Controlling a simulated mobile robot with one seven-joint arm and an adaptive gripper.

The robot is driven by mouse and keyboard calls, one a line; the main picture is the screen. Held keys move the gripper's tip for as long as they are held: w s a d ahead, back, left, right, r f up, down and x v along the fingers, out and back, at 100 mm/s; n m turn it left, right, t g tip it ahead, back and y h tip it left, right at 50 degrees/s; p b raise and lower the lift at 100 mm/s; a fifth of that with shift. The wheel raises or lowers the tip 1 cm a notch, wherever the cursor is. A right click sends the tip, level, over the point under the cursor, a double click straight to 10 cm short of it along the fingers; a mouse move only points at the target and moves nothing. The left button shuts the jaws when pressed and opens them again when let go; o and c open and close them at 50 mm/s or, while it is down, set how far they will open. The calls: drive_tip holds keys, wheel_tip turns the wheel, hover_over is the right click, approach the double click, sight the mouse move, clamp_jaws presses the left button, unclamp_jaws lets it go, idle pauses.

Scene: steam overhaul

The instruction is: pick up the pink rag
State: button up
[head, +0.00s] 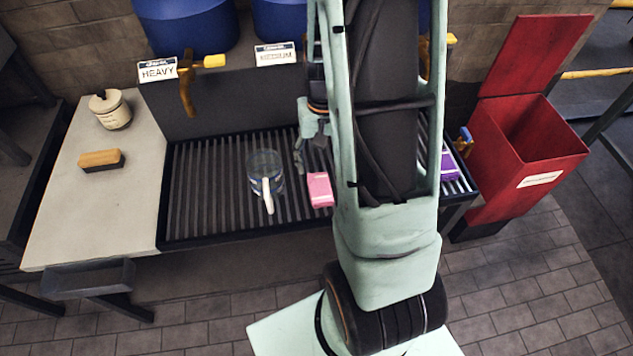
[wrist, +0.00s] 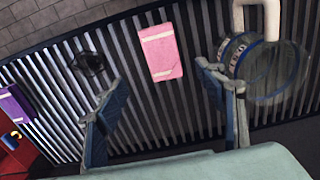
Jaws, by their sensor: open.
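The pink rag (head: 320,190) lies folded on the slatted black grate, right of the glass jug and partly beside my arm in the head view. In the wrist view the pink rag (wrist: 161,53) lies flat, ahead of my gripper and roughly between the lines of its two fingers. My gripper (wrist: 166,100) is open and empty, its blue-padded fingers apart. In the head view my gripper (head: 300,152) is seen from the side, above and behind the rag, partly hidden by my arm. No finger visibly touches the rag.
A clear jug (head: 264,170) with a pale handle stands close left of the rag; in the wrist view it (wrist: 262,65) is near the right finger. A purple packet (head: 449,166), dark lump (wrist: 91,62), red bin (head: 530,150) and brush (head: 101,160) are farther off.

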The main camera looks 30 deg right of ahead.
sight(320, 187)
drive_tip(key=f, duration=1)
drive_tip(key=shift+s+a+f, duration=0.1)
drive_tip(key=shift+a, duration=0.15)
drive_tip(key=c, duration=1.2)
